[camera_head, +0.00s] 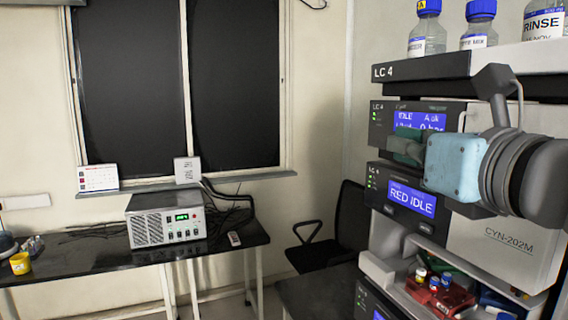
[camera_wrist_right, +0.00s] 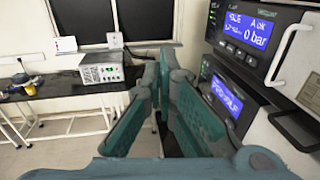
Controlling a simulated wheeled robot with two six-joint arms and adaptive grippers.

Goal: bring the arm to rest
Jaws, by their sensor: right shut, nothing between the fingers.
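My right arm comes in from the right in the head view, with its light blue wrist body in front of the instrument stack. My right gripper (camera_head: 404,146) has dark teal fingers that point left, in front of the stack's left side. In the right wrist view the fingers (camera_wrist_right: 163,68) converge with their tips together, and nothing shows between them. The gripper is shut and empty. My left gripper is not in view.
The LC 4 instrument stack (camera_head: 513,228) stands close behind my right arm, with bottles (camera_head: 427,34) on top and an open tray holding small vials (camera_head: 440,290) below. A black chair (camera_head: 328,232) and a bench with a power unit (camera_head: 165,220) stand to the left.

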